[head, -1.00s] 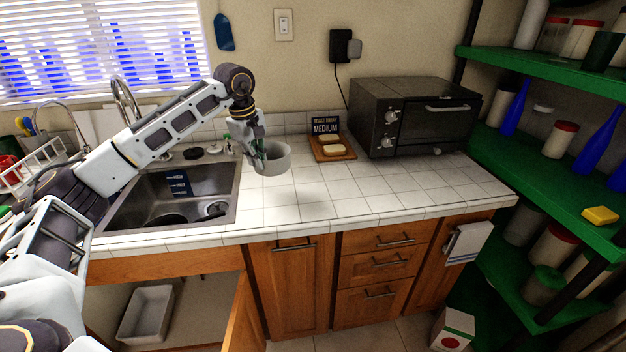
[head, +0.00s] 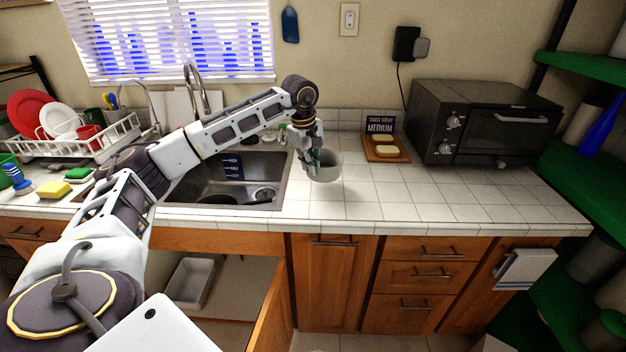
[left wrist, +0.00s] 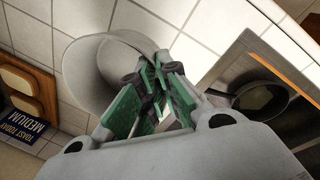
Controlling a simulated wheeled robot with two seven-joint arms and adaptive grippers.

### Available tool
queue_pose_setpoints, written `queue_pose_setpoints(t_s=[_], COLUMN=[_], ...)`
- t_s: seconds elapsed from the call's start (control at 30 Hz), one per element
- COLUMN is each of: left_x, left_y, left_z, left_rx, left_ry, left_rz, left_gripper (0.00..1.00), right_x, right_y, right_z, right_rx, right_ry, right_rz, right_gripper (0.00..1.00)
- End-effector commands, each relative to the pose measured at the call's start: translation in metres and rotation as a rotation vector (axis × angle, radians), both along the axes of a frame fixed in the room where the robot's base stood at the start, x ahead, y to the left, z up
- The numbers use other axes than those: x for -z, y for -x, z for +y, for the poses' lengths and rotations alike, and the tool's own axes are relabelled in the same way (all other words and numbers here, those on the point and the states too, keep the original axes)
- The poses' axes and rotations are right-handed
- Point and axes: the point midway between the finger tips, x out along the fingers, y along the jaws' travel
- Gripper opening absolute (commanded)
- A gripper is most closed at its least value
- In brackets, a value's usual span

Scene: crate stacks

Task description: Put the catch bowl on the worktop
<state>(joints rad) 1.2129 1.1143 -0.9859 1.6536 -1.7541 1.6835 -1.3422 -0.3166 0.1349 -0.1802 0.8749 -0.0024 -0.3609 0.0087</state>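The catch bowl (head: 327,168), pale grey and round, is upright over the white tiled worktop (head: 385,205), just right of the sink. My left gripper (head: 313,157) is at the bowl's left side, with its fingers closed on the wall. In the left wrist view the bowl (left wrist: 88,68) lies against the green-padded fingers of the left gripper (left wrist: 155,78), which hide part of its rim. I cannot tell whether the bowl's base touches the tiles or hangs a little above them. My right gripper is in neither view.
The sink (head: 215,188) with a dark pan lies left of the bowl. A bread board (head: 372,156) with a sign and a black toaster oven (head: 480,125) stand to the right. Tiles in front and to the right are clear. A cupboard door (head: 274,312) stands open below.

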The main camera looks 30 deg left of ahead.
Motion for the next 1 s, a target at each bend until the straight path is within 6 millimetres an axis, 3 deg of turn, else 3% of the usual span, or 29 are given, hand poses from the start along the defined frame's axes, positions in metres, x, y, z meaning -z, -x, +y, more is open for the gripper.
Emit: queue_pose_setpoints(t_s=[0.47, 0.8, 1.0], left_x=[0.007, 0.044, 0.052], left_y=[0.0, 0.0, 0.0], left_z=[0.0, 0.0, 0.0], left_rx=[0.0, -0.001, -0.001], left_ry=[0.0, 0.001, 0.0], left_rz=[-0.001, 0.0, -0.001], left_gripper=[0.0, 0.0, 0.0], right_x=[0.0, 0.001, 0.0], right_y=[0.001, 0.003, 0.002], right_z=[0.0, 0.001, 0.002], right_rx=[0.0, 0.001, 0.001], right_ry=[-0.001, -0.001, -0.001], right_rz=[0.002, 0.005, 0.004], right_gripper=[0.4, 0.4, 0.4])
